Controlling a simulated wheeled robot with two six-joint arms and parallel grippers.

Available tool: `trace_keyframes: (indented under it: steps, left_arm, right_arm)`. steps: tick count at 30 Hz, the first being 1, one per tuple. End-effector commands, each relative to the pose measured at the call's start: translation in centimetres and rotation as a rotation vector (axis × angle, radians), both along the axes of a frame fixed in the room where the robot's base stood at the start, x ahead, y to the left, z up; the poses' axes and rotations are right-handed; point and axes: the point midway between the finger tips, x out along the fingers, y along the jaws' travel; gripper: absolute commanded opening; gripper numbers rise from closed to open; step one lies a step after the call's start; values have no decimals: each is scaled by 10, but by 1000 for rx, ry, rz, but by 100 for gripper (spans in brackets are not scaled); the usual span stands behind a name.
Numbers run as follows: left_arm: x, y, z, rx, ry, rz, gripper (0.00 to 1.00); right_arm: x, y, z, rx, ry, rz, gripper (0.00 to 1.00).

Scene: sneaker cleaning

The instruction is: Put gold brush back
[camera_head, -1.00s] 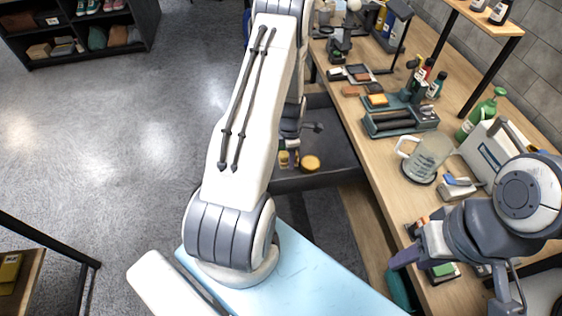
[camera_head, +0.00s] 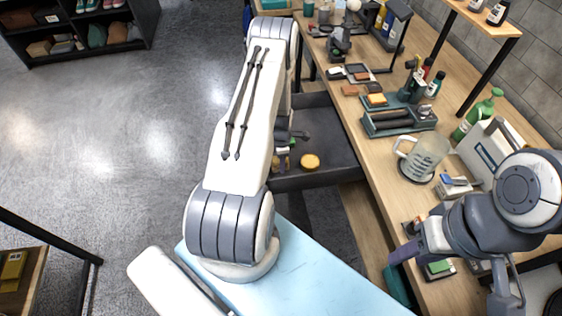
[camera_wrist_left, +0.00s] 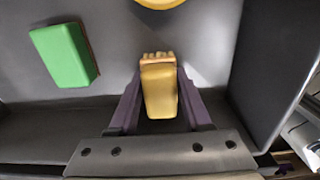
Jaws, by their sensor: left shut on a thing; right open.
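The gold brush (camera_wrist_left: 160,88) has a block-shaped gold body with pale bristles at its far end. My left gripper (camera_wrist_left: 158,98) is shut on it, one purple finger on each side, over the grey drawer (camera_wrist_left: 205,45). In the head view the open drawer (camera_head: 335,135) juts from the workbench, and my left arm hides most of the left gripper and brush. I cannot tell whether the brush touches the drawer floor. My right gripper (camera_head: 405,252) is open and empty at the bench's front edge.
A green block (camera_wrist_left: 65,54) lies in the drawer at the left of the wrist view. A round yellow item (camera_head: 310,161) lies near the drawer's front wall. The workbench (camera_head: 385,180) holds a clear jug (camera_head: 425,158), a green bottle (camera_head: 478,116) and several tools.

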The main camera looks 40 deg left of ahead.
Motion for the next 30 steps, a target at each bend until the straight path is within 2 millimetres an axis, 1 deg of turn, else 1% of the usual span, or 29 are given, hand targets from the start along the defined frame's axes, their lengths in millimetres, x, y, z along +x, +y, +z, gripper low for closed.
trace_keyframes:
  steps: [1,2,3,12,15,17,20,30]
  left_arm:
    - [0,0,-2,0,0,0,53]
    - [0,0,-1,0,0,0,64]
    - [0,0,-1,0,0,0,79]
    - [0,0,0,0,0,0,79]
    - [0,0,4,0,0,0,79]
    - [1,0,8,1,-2,0,79]
    - [1,1,22,2,-4,0,79]
    - [1,0,90,2,-3,0,79]
  right_arm:
    - [0,0,-2,0,0,0,45]
    - [0,0,-1,0,0,0,45]
    - [0,0,-1,0,0,0,45]
    - [0,0,-1,0,0,0,45]
    - [0,0,4,0,0,0,45]
    - [0,0,0,0,0,0,45]
    - [0,0,-4,0,0,0,45]
    - [0,0,-17,0,0,0,45]
